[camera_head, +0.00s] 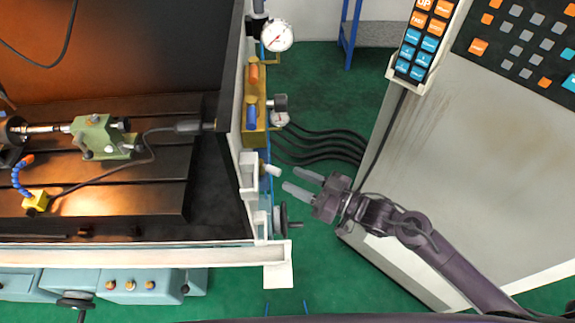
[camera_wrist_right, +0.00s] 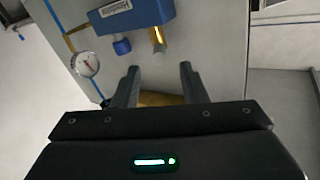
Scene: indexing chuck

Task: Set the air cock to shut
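My right gripper (camera_head: 297,183) is open and empty, its two pale fingers pointing left at the side of the machine. In the right wrist view its dark fingers (camera_wrist_right: 158,82) stand apart. Beyond them is a blue block (camera_wrist_right: 132,14) with a white label, carrying a blue knob (camera_wrist_right: 121,46) and a brass stem with a grey end (camera_wrist_right: 158,42). This stem may be the air cock; I cannot tell its setting. In the head view a short pale cylinder (camera_head: 272,170) sticks out just left of my fingertips, apart from them. My left gripper is not in view.
A yellow panel (camera_head: 261,136) with orange and blue handles stands beside round gauges (camera_head: 277,35). Black hoses (camera_head: 322,145) run behind my gripper. A handwheel (camera_head: 283,223) sits below it. A grey control cabinet (camera_head: 460,150) is at the right. Green floor lies between.

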